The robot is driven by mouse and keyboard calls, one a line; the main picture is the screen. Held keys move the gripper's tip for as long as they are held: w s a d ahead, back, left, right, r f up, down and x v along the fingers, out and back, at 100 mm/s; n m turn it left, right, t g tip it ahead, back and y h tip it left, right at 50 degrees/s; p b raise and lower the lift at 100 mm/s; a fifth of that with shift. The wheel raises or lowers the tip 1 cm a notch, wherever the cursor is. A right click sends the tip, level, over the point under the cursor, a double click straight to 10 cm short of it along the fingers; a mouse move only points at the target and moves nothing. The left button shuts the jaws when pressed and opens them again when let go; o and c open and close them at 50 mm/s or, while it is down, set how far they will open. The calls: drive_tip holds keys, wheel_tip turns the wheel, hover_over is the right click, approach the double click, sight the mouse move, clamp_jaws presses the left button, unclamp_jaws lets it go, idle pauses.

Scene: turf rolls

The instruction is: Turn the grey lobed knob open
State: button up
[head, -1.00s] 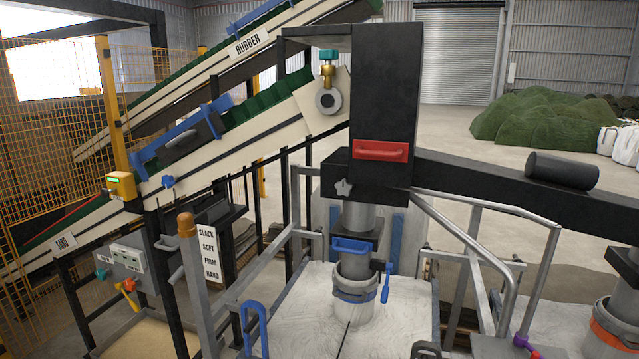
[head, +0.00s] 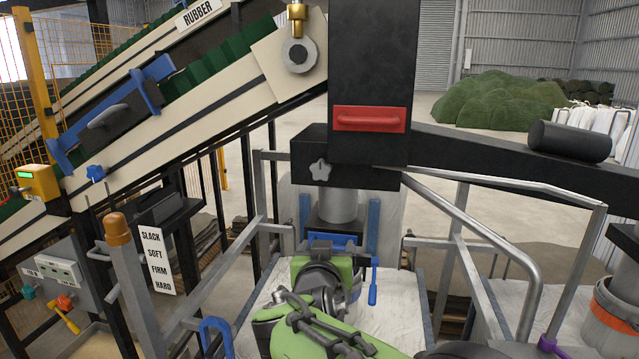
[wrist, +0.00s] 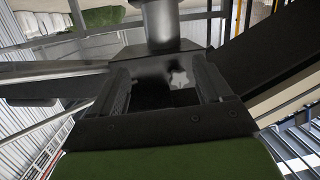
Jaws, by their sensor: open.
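The grey lobed knob (head: 320,170) sits on the front of a black block (head: 299,156) at the left foot of the black tower. In the wrist view the knob (wrist: 179,78) shows between the fingers, right of the middle, some way beyond them. My gripper (wrist: 163,84) is open with nothing between its fingers. In the head view my green arm rises from the bottom middle, and my gripper (head: 326,258) is below the knob, apart from it. The gripper's fingers are hard to make out there.
A red handle (head: 369,119) is on the tower, right of and above the knob. A grey pipe (head: 338,205) and a blue lever (head: 373,282) are below. Metal rails (head: 490,225) stand on the right. A post with a SLACK-to-HARD sign (head: 158,258) stands on the left.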

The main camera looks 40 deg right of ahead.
sight(322, 175)
drive_tip(key=w+d+r+n+t+h+p, duration=0.1)
drive_tip(key=w+d+r+p, duration=0.1)
drive_tip(key=w+d, duration=0.2)
drive_tip(key=w+d+r+n+t+h+p, duration=0.1)
drive_tip(key=w+d+r+t+p, duration=0.1)
drive_tip(key=w, duration=0.4)
drive_tip(key=w+d+r+n+t+h+p, duration=0.1)
drive_tip(key=w+d+r+t+p, duration=0.1)
drive_tip(key=w+d+r+p, duration=0.2)
drive_tip(key=shift+w+d+r+n+h, duration=0.1)
drive_tip(key=shift+w+d+n+h, duration=0.1)
drive_tip(key=shift+w+d, duration=0.3)
drive_tip(key=shift+w+d+r+n+h, duration=0.1)
drive_tip(key=shift+w+d+n+h, duration=0.15)
drive_tip(key=shift+d, duration=0.45)
drive_tip(key=shift+w+d, duration=0.2)
drive_tip(key=shift+w, duration=0.05)
drive_tip(key=shift+f, duration=0.1)
drive_tip(key=c, duration=1)
